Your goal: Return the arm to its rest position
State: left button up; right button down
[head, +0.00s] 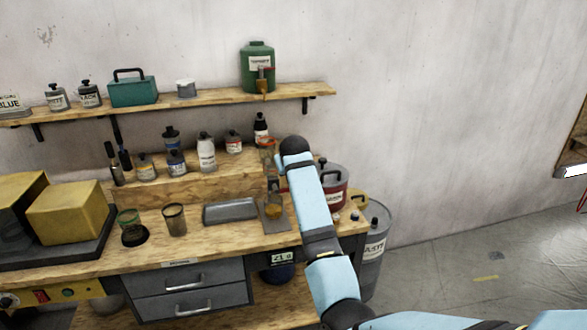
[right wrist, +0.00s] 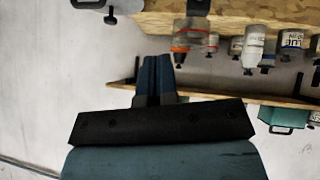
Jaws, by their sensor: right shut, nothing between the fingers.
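My right arm, light blue with black joints, comes in from the lower right of the head view and reaches up over the right end of the workbench (head: 345,245). Its gripper is hard to make out there, hidden by the wrist and bench items. In the right wrist view my right gripper (right wrist: 157,72) shows two dark fingers pressed together with nothing between them. That view is upside down, with the bench riser and bottles at the top and the wall shelf (right wrist: 225,97) below. The fingers stand in front of the bare wall. My left gripper is not in view.
A wall shelf (head: 215,103) holds a green canister (head: 257,66) and a teal box (head: 133,91). Bottles stand on the wooden riser (head: 180,187). A red can (head: 331,187) and a grey drum (head: 374,250) are beside my arm. The floor (head: 450,265) at right is clear.

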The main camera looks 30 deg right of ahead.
jog(key=shift+s+a+r, duration=0.15)
jog(key=shift+s+r, duration=0.3)
jog(key=shift+r, duration=0.05)
jog(key=s+a+f+n+t+y, duration=0.1)
jog(key=s+a+f+n, duration=0.15)
jog(key=s+f, duration=0.8)
jog(key=s+a+f+n+t+y, duration=0.1)
jog(key=s+a+f, duration=0.3)
jog(key=s+f, duration=0.65)
jog(key=s+a+f+y, duration=0.2)
jog(key=s+a+f, duration=0.3)
jog(key=s, duration=0.8)
jog(key=s+a+f+n+y, duration=0.1)
jog(key=s+a+f+y, duration=0.2)
jog(key=s, duration=1)
jog(key=a+f, duration=0.2)
jog(key=a, duration=0.2)
jog(key=shift+t, duration=0.4)
jog(key=shift+f, duration=0.1)
